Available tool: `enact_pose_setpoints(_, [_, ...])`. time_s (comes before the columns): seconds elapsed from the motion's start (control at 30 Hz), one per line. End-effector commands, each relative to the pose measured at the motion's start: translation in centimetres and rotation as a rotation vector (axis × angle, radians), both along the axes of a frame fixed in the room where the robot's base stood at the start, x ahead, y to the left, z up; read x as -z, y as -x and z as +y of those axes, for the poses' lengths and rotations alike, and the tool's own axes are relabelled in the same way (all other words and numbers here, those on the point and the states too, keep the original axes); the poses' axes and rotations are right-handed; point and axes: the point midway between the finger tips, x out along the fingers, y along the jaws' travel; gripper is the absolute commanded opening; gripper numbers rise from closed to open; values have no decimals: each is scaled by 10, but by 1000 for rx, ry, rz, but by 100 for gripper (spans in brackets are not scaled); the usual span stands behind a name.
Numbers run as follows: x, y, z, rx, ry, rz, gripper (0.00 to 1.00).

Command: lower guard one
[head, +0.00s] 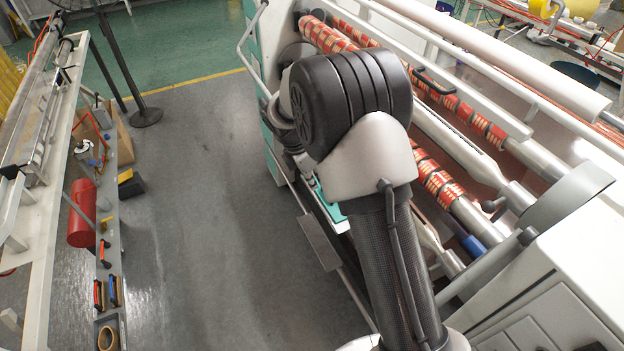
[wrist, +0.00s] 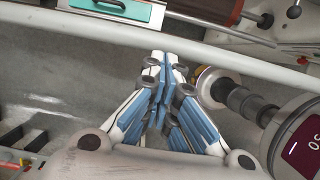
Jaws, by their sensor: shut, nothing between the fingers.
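In the wrist view my gripper (wrist: 165,60) is shut, its blue-padded fingers together with nothing between them. A long white bar (wrist: 60,34) crosses just beyond the fingertips; I cannot tell whether they touch it. In the head view my own arm hides the gripper. A bent white rail (head: 243,45) stands at the machine's far left end. A long white guard-like bar (head: 450,55) with a black handle (head: 432,80) runs above the rollers. I cannot tell which of these is guard one.
Printed red rollers (head: 440,185) fill the machine right of my arm. In the wrist view a round display unit (wrist: 300,140) and a dark shaft stand close right of the fingers. A tool rail (head: 110,235) stands at left. The grey floor (head: 210,200) between is clear.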

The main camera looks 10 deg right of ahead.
Motion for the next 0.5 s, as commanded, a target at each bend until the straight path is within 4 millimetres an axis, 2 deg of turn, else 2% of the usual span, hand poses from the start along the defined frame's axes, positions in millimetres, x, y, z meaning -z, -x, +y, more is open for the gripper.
enact_pose_setpoints(0.03, [17, 0, -7, -1, 35, -4, 0])
enact_pose_setpoints(0.2, [39, -7, -30, 1, 148, -37, 0])
enact_pose_setpoints(0.33, [50, -13, -51, 4, 179, -46, 0])
enact_pose_setpoints(0.5, [54, -16, -60, 2, 176, -49, 0])
